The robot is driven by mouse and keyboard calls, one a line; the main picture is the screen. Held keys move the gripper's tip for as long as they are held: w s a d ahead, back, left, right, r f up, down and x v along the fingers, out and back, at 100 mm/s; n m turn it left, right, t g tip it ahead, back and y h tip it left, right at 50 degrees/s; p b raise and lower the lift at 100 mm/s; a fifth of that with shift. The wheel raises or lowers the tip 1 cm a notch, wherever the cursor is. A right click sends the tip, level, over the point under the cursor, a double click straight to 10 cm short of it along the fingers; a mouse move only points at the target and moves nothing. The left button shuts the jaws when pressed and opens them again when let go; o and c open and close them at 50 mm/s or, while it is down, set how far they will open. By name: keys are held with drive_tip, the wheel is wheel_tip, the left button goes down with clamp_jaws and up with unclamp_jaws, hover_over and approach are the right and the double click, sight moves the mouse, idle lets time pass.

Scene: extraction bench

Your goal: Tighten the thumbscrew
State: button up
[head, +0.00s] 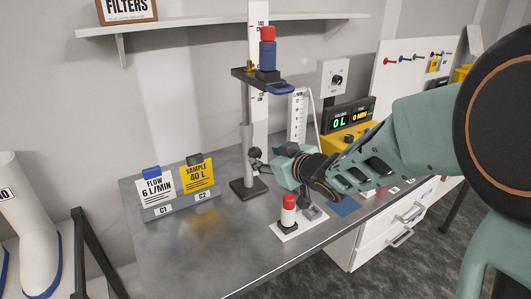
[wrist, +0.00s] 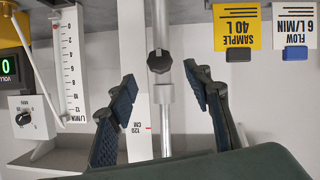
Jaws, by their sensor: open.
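The thumbscrew (wrist: 159,61) is a dark round knob with a grip bar across its face, on the collar of an upright metal stand (wrist: 162,20). The wrist view is upside down. In the head view the stand (head: 247,140) rises from a dark base and carries a platform with a blue and red device on top. My gripper (head: 274,160) is beside the pole at knob height. In the wrist view my gripper (wrist: 160,78) is open, with one dark finger on each side of the pole. The knob lies between the fingertips in the picture, with nothing gripped; contact cannot be told.
A flow card (head: 155,187) and a yellow sample card (head: 197,173) stand left on the bench (head: 240,255). A red and white cylinder (head: 289,212) stands on a white base below my arm. A flowmeter (head: 298,115) and yellow pump (head: 345,138) stand behind. The front-left bench is clear.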

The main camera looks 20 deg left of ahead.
sight(257, 154)
drive_tip(key=x, duration=0.7)
drive_tip(key=shift+w+a+f, duration=0.15)
drive_tip(key=shift+w+a, duration=0.05)
drive_tip(key=shift+c, duration=0.5)
drive_tip(key=c, duration=1.1)
